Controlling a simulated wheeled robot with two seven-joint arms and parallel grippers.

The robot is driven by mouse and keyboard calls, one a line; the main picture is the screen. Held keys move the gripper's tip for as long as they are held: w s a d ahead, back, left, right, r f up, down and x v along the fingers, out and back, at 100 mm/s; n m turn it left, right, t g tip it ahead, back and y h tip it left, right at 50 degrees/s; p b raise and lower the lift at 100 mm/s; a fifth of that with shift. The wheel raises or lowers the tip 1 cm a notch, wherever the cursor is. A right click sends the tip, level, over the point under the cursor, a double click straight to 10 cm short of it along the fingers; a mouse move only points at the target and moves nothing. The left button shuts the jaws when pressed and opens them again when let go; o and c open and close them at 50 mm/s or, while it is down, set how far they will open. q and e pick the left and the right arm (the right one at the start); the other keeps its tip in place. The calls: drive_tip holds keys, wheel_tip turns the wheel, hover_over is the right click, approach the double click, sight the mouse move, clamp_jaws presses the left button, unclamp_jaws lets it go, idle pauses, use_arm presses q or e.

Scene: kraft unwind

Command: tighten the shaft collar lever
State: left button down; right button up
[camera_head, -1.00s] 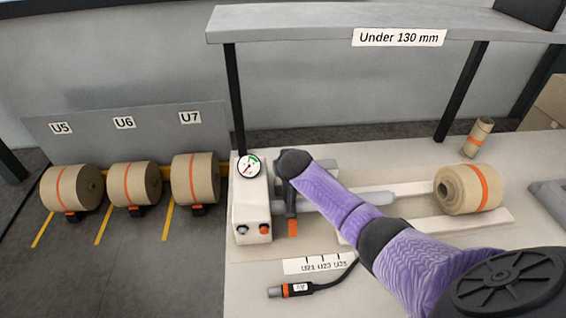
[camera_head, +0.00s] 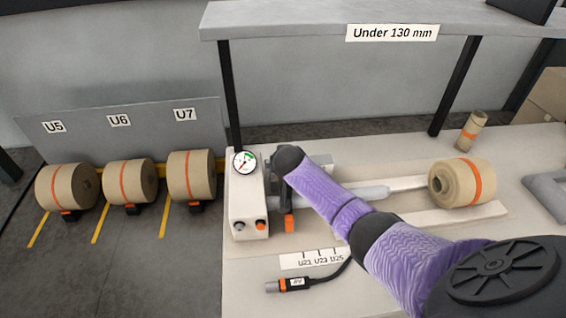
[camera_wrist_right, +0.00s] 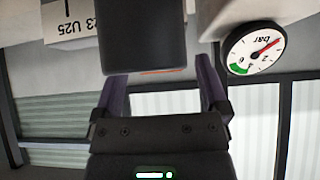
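The shaft (camera_head: 370,192) runs across the unwind stand and carries a kraft roll (camera_head: 470,184) at its right. Near the shaft's left end is a dark upright part with an orange tip (camera_head: 289,223), apparently the collar lever. My right arm reaches in from the lower right and ends over this spot; its gripper is mostly hidden in the head view. In the right wrist view my right gripper (camera_wrist_right: 163,85) has its two purple fingers spread apart. A dark block (camera_wrist_right: 143,35) with a thin orange edge lies at the fingertips; contact cannot be told. My left gripper is not in view.
A pale control box (camera_head: 247,205) with a pressure gauge (camera_head: 244,162) stands left of the collar. A cable connector (camera_head: 290,285) lies in front. A shelf (camera_head: 300,18) spans overhead. A paper core (camera_head: 472,131) stands behind right.

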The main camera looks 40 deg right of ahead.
drive_tip(key=p+v, duration=0.4)
drive_tip(key=v, duration=0.5)
drive_tip(key=shift+w+p, duration=0.1)
drive_tip(key=shift+p, duration=0.3)
drive_tip(key=shift+s+a+r, duration=0.2)
drive_tip(key=shift+s+r, duration=0.15)
drive_tip(key=shift+r, duration=0.05)
